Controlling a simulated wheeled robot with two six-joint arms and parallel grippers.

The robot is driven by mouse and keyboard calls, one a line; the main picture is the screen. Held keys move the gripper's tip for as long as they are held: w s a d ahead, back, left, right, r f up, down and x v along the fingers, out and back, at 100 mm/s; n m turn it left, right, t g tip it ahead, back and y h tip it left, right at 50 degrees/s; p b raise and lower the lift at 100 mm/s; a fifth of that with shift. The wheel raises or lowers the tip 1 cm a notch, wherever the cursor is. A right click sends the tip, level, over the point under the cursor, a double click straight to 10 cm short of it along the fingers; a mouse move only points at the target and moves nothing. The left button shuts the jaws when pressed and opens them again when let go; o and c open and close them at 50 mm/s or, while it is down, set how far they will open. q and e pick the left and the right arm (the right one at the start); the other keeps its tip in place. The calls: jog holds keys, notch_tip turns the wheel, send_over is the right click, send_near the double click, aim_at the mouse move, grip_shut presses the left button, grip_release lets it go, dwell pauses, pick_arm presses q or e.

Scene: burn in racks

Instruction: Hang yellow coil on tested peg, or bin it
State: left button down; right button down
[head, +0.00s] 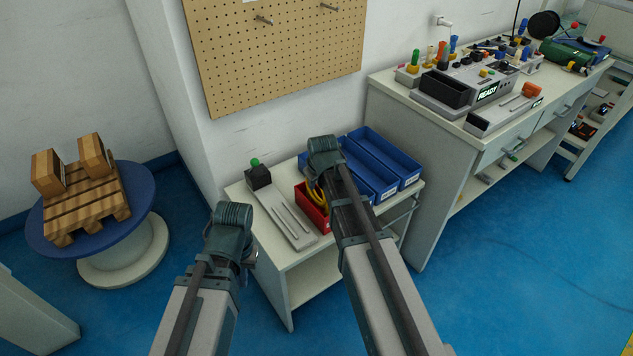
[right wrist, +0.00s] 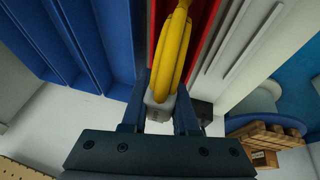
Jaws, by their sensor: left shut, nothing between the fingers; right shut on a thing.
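The yellow coil (right wrist: 172,55) is between the fingers of my right gripper (right wrist: 160,105), with a pale grey piece of it at the fingers. My right gripper (head: 325,158) is shut on it over the small table. In the head view a bit of the yellow coil (head: 318,194) shows at the red bin (head: 312,212), mostly hidden by my right arm. I cannot tell if it is clear of the bin. My left gripper (head: 235,225) is shut and empty, left of the table front. Two pegs, one left (head: 264,20) and one right (head: 329,7), stick out of the pegboard (head: 280,60); no label is readable.
Blue bins (head: 383,158) stand right of the red bin. A grey slotted fixture (head: 285,215) and a black box with a green button (head: 258,176) are left of it. A workbench with a READY tester (head: 485,95) stands right. A spool with a pallet (head: 85,205) is left.

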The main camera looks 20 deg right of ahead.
jog(key=shift+f, duration=0.25)
jog(key=c, duration=0.6)
grip_release()
jog(key=shift+r, duration=0.1)
jog(key=p+v, duration=1.2)
jog(key=v, duration=0.1)
jog(key=shift+s+r, duration=0.15)
jog(key=shift+r, duration=0.1)
jog(key=shift+a, duration=0.15)
